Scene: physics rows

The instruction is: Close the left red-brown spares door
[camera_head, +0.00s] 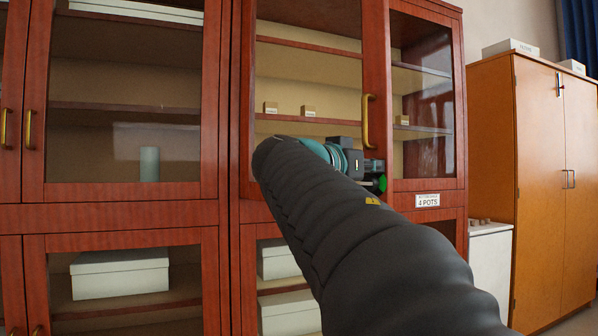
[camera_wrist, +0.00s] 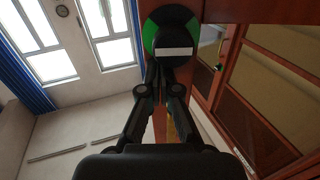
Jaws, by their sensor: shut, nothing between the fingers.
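In the head view the left red-brown door (camera_head: 377,70) of the right-hand cabinet has a glass pane and an upright brass handle (camera_head: 369,135) near its right edge. It looks ajar, though the gap is hard to judge. My arm crosses in front of its lower part, and its wrist end lies just below the handle; the fingertips are not clear there. In the wrist view my gripper (camera_wrist: 156,68) is shut and empty, its fingers together in front of a red-brown upright (camera_wrist: 190,75). I cannot tell whether they touch it.
A glazed cabinet (camera_head: 220,100) with closed doors stands to the left. The neighbouring right door (camera_head: 455,110) has a "4 POTS" label (camera_head: 427,200) below it. Small boxes (camera_head: 308,111) sit on the shelf behind the glass. An orange-brown cupboard (camera_head: 540,170) stands at the far right.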

